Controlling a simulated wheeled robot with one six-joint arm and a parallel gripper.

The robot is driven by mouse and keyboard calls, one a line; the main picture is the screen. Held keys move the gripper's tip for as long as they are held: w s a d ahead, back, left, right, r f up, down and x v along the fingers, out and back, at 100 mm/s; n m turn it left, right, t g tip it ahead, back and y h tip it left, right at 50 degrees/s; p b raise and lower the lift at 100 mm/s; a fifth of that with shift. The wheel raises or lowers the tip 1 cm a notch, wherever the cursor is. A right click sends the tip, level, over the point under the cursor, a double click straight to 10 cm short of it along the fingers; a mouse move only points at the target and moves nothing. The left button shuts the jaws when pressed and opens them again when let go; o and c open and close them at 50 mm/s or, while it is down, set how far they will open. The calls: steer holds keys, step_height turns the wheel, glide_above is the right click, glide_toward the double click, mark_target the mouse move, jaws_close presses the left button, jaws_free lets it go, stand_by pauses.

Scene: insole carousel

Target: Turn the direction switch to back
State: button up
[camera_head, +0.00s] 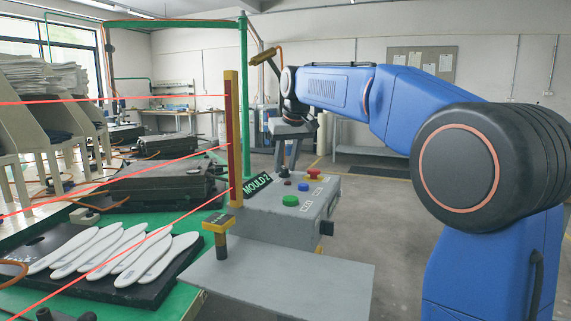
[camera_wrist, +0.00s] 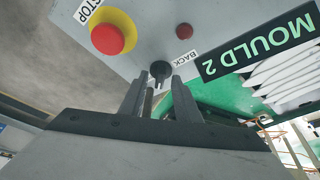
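The direction switch is a small black knob (camera_wrist: 160,70) on the grey panel, with a white BACK label (camera_wrist: 187,57) beside it in the wrist view. In the head view it is a small dark knob (camera_head: 283,171) at the far side of the panel. My gripper (camera_wrist: 157,92) is open, its two fingers parted and pointing towards the knob, which shows between and just beyond the tips. In the head view my gripper (camera_head: 288,150) hangs above the knob. I cannot tell whether the fingers touch it. The way the knob points is hard to make out.
A red stop button (camera_head: 313,173) on yellow, a dark red lamp (camera_wrist: 184,31) and a green button (camera_head: 290,201) stand on the panel near the knob. A MOULD 2 sign (camera_head: 257,183) and a red-lined light-curtain post (camera_head: 232,135) stand left of it. White insoles (camera_head: 110,250) lie left.

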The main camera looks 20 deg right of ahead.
jaws_close()
